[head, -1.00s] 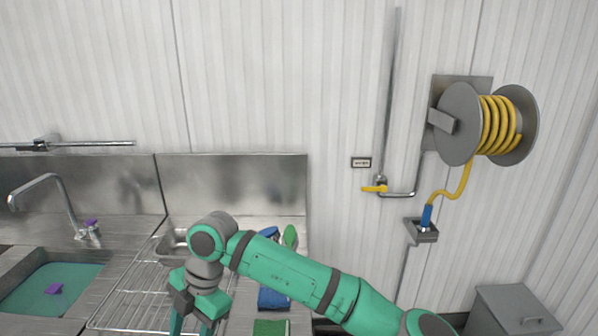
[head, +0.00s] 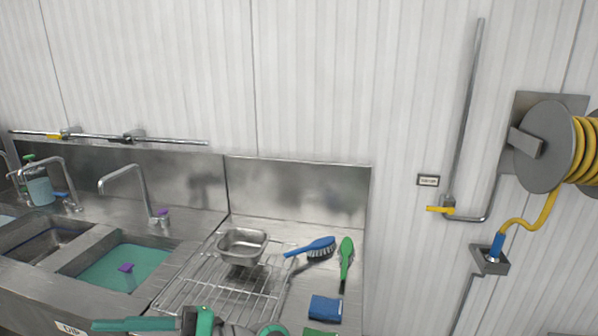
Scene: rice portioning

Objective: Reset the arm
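My green and dark grey arm is folded low at the bottom edge of the head view. My gripper (head: 135,324) points left in front of the sink counter, seen edge-on and partly cut off by the frame. I see nothing held in it, but its finger gap does not show. A steel pan (head: 242,246) sits on the wire rack (head: 205,290), apart from my gripper.
A sink basin of green liquid (head: 105,265) lies left of the rack. A blue brush (head: 318,247), a green brush (head: 346,258) and a blue sponge (head: 325,308) lie to its right. A hose reel (head: 545,145) hangs on the wall.

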